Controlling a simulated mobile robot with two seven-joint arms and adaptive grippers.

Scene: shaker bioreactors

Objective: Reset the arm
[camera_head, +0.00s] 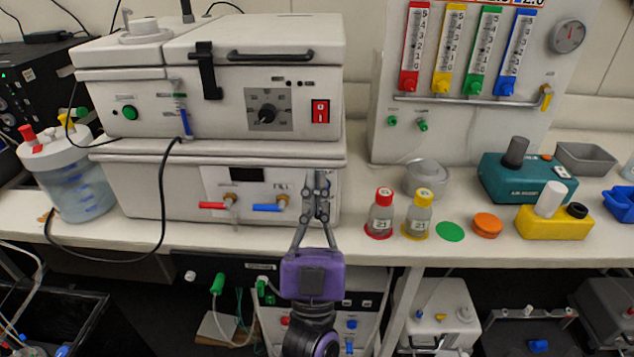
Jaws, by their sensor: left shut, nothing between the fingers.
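My left gripper (317,180) shows at the lower middle of the head view, with its purple body below the bench edge and its fingers pointing up. The fingers are shut with nothing between them. They appear in front of the lower right part of the white shaker bioreactor unit (150,190). My right gripper does not show in this view.
A red-capped bottle (380,215) and a yellow-capped bottle (418,215) stand on the bench right of my gripper. A green disc (449,231), an orange disc (487,225), a yellow device (550,222) and a teal device (520,180) lie further right. A clear vessel (75,185) stands left.

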